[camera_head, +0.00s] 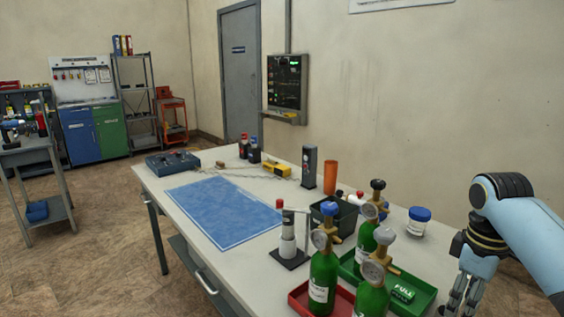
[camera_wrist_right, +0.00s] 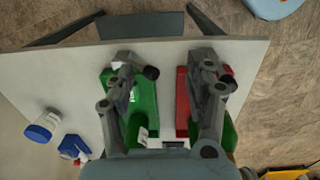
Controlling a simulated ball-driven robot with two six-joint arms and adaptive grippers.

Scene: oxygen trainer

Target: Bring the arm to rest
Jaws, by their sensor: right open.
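My right arm comes in from the right in the head view. Its gripper (camera_head: 463,298) points down beyond the right side of the green tray (camera_head: 426,309), with its tips near the lower frame edge. In the right wrist view the two fingers of the gripper (camera_wrist_right: 170,78) are spread apart, with nothing between them. The green tray (camera_wrist_right: 150,93) and the red tray (camera_wrist_right: 182,105) lie below it, partly hidden by the fingers. Green gas cylinders (camera_head: 323,277) with gauges stand at the trays in the head view. My left gripper is not in view.
The table (camera_head: 225,253) also holds a blue mat (camera_head: 225,208), a black stand (camera_head: 290,256), an orange cup (camera_head: 330,177) and a blue-lidded jar (camera_head: 418,222). The jar is close to my right arm. Floor shows left of the table.

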